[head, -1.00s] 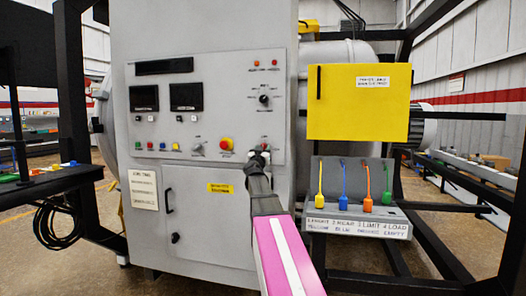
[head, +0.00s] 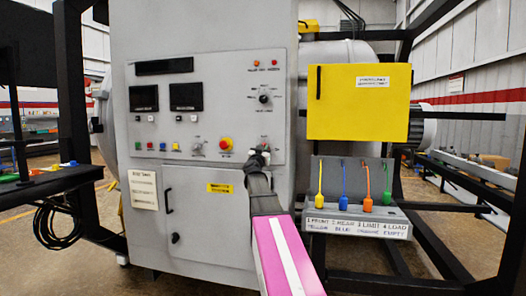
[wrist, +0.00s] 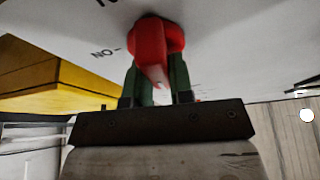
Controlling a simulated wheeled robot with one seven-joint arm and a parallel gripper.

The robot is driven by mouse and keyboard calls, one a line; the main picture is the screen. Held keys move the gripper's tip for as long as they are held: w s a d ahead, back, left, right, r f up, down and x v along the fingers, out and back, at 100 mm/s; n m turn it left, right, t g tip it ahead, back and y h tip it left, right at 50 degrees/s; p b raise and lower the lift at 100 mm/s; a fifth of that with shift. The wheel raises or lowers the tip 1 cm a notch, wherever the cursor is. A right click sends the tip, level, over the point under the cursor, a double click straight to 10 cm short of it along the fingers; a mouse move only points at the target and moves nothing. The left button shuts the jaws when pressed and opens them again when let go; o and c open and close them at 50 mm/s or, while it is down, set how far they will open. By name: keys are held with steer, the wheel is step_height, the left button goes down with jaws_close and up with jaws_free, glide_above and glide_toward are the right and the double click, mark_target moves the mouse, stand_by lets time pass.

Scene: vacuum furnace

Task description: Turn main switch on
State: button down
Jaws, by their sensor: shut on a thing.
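The main switch (wrist: 156,36) is a red rotary knob with a raised grip bar on a pale panel, seen in the wrist view. My gripper (wrist: 157,68) has its two green fingers on either side of the bar and is shut on it. A printed mark reading upside down as "ON" lies to the left of the knob in that view. In the head view my gripper (head: 259,155) is at the lower right of the control panel (head: 225,100) and hides most of the switch.
A red emergency button (head: 226,144) and a selector knob (head: 198,148) are left of my gripper. The yellow box (head: 358,110) and a sloped stand (head: 330,215) with coloured tags are to the right. A closed lower door (head: 205,225) is below the panel.

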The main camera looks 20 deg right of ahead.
steer(key=m+g+h, duration=0.1)
steer(key=m, duration=0.2)
steer(key=m+g+h, duration=0.1)
steer(key=m, duration=0.2)
steer(key=shift+d+g, duration=0.1)
steer(key=shift+g, duration=0.2)
steer(key=m+g, duration=0.1)
steer(key=m, duration=0.2)
steer(key=m+g+h, duration=0.1)
steer(key=m, duration=0.2)
steer(key=shift+s+f+g, duration=0.15)
steer(key=shift+g, duration=0.15)
steer(key=m+g, duration=0.1)
steer(key=m, duration=0.1)
steer(key=m+g, duration=0.1)
steer(key=m, duration=0.2)
steer(key=shift+d+f, duration=0.15)
steer(key=shift+s+f+m+g+y, duration=0.1)
steer(key=shift+m+g+y, duration=0.2)
steer(key=shift+m, duration=0.65)
steer(key=shift+f+m+g+y, duration=0.1)
steer(key=shift+m+g+y, duration=0.2)
steer(key=shift+m, duration=0.65)
steer(key=c, duration=1)
jaws_free()
steer(key=v, duration=1)
steer(key=shift+s+a, duration=0.25)
steer(key=shift+a, duration=0.05)
